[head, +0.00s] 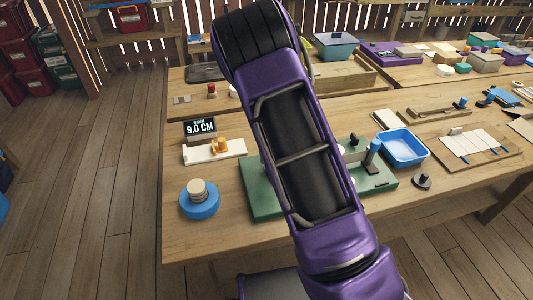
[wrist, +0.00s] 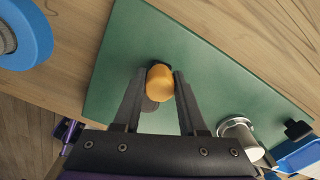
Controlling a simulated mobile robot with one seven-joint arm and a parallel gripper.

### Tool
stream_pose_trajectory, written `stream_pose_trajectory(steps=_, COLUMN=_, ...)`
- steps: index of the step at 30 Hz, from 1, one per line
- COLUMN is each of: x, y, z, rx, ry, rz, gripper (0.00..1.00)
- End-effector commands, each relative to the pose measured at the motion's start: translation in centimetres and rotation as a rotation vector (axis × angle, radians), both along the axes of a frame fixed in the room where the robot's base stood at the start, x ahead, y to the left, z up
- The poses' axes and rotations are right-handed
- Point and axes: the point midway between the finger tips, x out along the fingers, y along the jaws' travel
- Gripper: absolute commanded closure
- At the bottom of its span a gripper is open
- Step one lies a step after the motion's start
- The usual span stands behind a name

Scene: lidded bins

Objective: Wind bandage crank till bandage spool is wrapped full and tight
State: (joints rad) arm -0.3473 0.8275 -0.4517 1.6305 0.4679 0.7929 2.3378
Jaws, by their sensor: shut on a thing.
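A green board (head: 262,193) lies on the wooden table in the head view, largely covered by my purple arm. It also fills the middle of the wrist view (wrist: 215,85). My gripper (wrist: 161,75) is over this board, its two fingers closed around an orange knob (wrist: 160,84), which looks like the crank's handle. My arm hides the gripper and knob in the head view.
A blue tray (head: 404,148) is to the right.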

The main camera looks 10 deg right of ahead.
Motion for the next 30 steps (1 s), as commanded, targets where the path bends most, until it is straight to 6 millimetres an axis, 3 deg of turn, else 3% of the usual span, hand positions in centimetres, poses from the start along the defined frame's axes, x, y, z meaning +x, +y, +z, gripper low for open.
stream_pose_trajectory(steps=16, x=0.11, y=-0.14, z=0.06, rx=0.000, ry=-0.002, rz=-0.004, gripper=1.00)
stream_pose_trajectory(steps=17, x=0.11, y=-0.14, z=0.06, rx=0.000, ry=-0.002, rz=-0.004, gripper=0.54)
stream_pose_trajectory(steps=21, x=0.08, y=-0.14, z=0.04, rx=0.000, ry=-0.001, rz=-0.004, gripper=0.29)
stream_pose_trajectory(steps=30, x=0.05, y=-0.12, z=0.12, rx=0.000, ry=0.000, rz=-0.004, gripper=0.29)
